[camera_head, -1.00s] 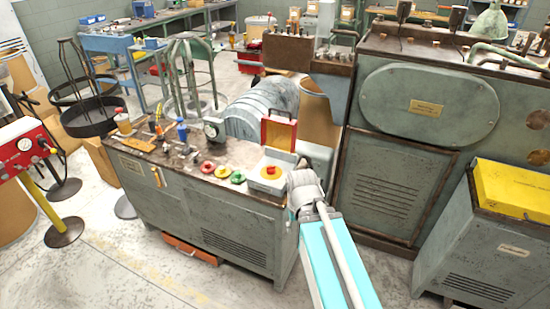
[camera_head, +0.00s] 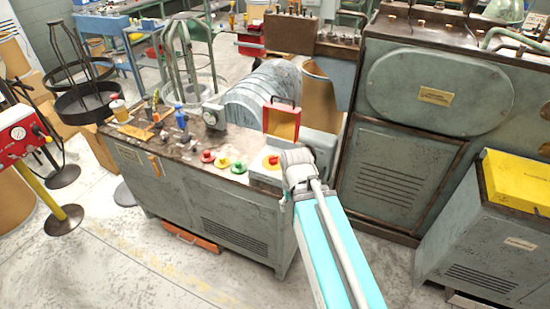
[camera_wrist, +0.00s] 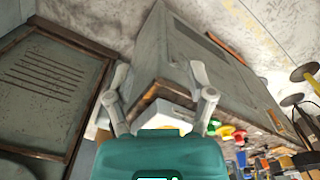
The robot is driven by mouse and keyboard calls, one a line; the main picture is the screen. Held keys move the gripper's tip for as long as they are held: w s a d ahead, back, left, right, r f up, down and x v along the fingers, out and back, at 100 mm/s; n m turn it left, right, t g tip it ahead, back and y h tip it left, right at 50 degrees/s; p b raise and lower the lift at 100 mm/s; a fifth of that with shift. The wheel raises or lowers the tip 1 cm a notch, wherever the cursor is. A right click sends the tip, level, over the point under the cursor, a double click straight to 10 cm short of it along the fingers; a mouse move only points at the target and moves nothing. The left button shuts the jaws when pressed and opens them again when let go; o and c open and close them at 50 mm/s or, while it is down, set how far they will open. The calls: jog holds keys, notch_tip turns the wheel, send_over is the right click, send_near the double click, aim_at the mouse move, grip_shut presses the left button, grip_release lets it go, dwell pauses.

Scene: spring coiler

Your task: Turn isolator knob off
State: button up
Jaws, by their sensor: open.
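The isolator knob (camera_head: 272,161) is a small red knob on a yellow disc. It sits on a pale box (camera_head: 262,173) at the right end of the grey bench cabinet's top. My arm's end is just right of the box in the head view and hides the fingers there. In the wrist view my gripper (camera_wrist: 158,70) is open and empty, its two grey fingers spread in front of the cabinet corner. The pale box (camera_wrist: 165,112) shows beyond the teal gripper body; I cannot make out the knob there.
Red, yellow and green buttons (camera_head: 222,163) line the bench top left of the box. The large grey machine (camera_head: 400,180) stands close on the right, with a yellow-topped cabinet (camera_head: 475,230) beside it. Floor in front is clear.

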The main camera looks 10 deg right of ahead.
jog(key=shift+o, duration=0.5)
jog(key=shift+w+r, duration=0.15)
jog(key=shift+w, duration=0.25)
notch_tip(320, 180, up, 8)
jog(key=m+p, duration=0.8)
jog(key=m, duration=0.4)
send_over(273, 157)
jog(key=shift+w+d, duration=0.1)
jog(key=shift+f, duration=0.35)
notch_tip(273, 157, down, 13)
jog(key=b, duration=1.3)
jog(key=shift+f+b, duration=0.2)
jog(key=shift+b, duration=0.2)
